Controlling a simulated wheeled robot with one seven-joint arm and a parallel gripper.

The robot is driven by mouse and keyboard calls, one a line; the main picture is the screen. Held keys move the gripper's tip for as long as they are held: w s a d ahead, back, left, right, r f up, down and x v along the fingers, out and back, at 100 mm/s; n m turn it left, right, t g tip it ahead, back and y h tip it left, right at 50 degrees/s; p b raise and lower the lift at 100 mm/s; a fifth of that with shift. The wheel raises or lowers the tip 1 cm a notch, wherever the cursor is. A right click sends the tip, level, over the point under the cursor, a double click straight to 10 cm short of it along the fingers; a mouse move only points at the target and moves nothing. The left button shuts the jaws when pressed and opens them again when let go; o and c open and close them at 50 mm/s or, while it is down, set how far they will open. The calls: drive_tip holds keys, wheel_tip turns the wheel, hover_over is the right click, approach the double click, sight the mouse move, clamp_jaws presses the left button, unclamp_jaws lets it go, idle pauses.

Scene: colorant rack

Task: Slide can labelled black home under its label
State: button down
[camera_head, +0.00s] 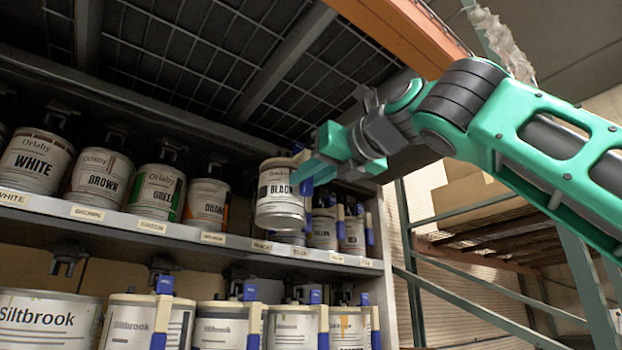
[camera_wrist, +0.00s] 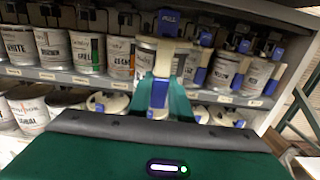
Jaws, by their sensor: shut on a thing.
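The can labelled BLACK (camera_head: 281,196) is white with a black label band. It hangs in my gripper (camera_head: 306,170) in front of the upper shelf, upright or slightly tilted, its base about level with the shelf edge. In the wrist view my gripper (camera_wrist: 160,92) is shut on the can's white-and-blue handle piece (camera_wrist: 159,96); the can body is largely hidden there. A shelf label that seems to read BLACK (camera_head: 262,246) is below and slightly left of the can. The space behind the can is mostly hidden.
Cans marked WHITE (camera_head: 37,161), BROWN (camera_head: 101,175), GREEN (camera_head: 157,192) and orange (camera_head: 207,204) stand to the left on the upper shelf (camera_head: 120,236). Several blue-handled cans stand close on the right (camera_head: 352,232). A lower row includes a Siltbrook can (camera_head: 45,318).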

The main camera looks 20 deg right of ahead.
sight(296, 188)
drive_tip(key=w, duration=0.3)
drive_tip(key=w+a, duration=0.1)
drive_tip(key=w, duration=0.1)
drive_tip(key=shift+w+f, duration=0.1)
drive_tip(key=shift+f, duration=0.25)
drive_tip(key=shift+w+a, duration=0.25)
drive_tip(key=shift+w, duration=0.85)
drive_tip(key=shift+w+a, duration=0.2)
drive_tip(key=shift+w, duration=0.9)
drive_tip(key=shift+s+r, duration=0.1)
drive_tip(key=shift+r, duration=0.25)
drive_tip(key=shift+f, duration=0.1)
